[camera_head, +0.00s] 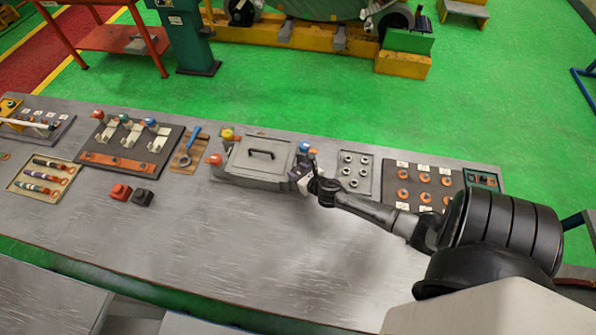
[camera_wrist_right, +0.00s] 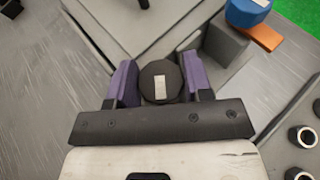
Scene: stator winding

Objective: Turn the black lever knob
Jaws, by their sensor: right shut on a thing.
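The black lever knob (camera_wrist_right: 160,82) is round, with a pale rectangular mark on its face. In the right wrist view it sits between the purple pads of my right gripper (camera_wrist_right: 162,84), which is shut on it. In the head view my right gripper (camera_head: 302,178) is at the right front corner of the grey box (camera_head: 250,182) with a black handle, and the knob is hidden there by the gripper. My left gripper is not in view.
A blue knob (camera_head: 305,147) stands just behind my right gripper. A plate of metal nuts (camera_head: 354,172) and a board of orange rings (camera_head: 423,190) lie to the right. Red and black blocks (camera_head: 121,192) lie to the left. The front of the table (camera_head: 230,255) is clear.

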